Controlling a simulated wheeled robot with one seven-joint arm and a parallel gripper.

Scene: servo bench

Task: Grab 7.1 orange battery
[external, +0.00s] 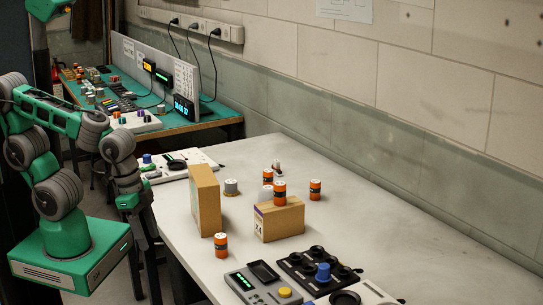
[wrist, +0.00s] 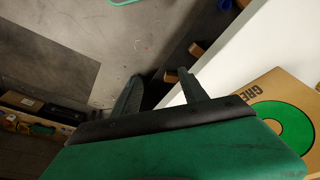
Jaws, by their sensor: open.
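Several orange batteries with dark bands are on the white table in the external view. One battery (external: 221,245) stands at the front left, one (external: 315,189) stands at the right, one (external: 279,191) is on top of the low cardboard box (external: 280,221), and one (external: 268,176) is behind that. I cannot read 7.1 on any of them. My gripper (wrist: 162,88) is open and empty in the wrist view, its two dark fingers apart above the floor beside the white table edge. In the external view my arm hangs at the table's left edge, away from the batteries.
A tall cardboard box (external: 205,200) stands near the left edge; a cardboard face with a green disc (wrist: 282,122) is close by in the wrist view. A grey battery-like cylinder (external: 231,187) stands behind. Control devices (external: 262,285) fill the front. The table's right side is clear.

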